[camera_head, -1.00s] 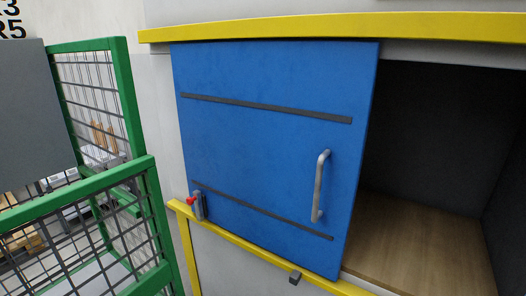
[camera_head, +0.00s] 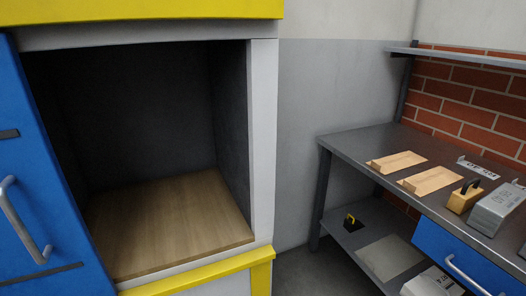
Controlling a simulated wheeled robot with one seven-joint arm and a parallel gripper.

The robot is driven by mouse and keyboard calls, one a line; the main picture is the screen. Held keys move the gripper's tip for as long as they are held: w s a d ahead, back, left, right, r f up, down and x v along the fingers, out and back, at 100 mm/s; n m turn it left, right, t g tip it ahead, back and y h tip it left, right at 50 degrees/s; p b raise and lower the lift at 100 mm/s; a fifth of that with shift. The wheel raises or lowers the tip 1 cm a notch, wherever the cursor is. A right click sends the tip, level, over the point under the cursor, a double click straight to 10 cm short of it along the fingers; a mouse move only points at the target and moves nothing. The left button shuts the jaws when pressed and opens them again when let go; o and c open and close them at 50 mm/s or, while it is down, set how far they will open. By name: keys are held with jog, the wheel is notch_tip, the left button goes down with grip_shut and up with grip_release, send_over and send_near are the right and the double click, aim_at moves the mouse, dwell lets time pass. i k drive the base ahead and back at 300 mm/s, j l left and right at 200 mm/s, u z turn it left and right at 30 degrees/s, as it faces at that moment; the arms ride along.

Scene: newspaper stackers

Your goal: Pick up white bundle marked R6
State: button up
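No marking R6 can be read in this view. A pale grey-white block or bundle (camera_head: 496,208) lies on the grey workbench (camera_head: 352,146) at the right edge. Another whitish bundle (camera_head: 430,284) sits low at the bottom right, below the bench top and partly cut off by the frame. I cannot tell whether either one is the R6 bundle. My gripper is not in view.
An open, empty cabinet compartment with a wooden floor (camera_head: 175,225) is at the left. Its blue sliding door (camera_head: 40,170) covers the far left. The bench carries wooden pieces (camera_head: 398,162), a yellow-tan block with a handle (camera_head: 464,197) and a blue drawer (camera_head: 450,258).

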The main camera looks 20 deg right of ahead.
aim_at(491, 215)
jog(key=z, duration=1.3)
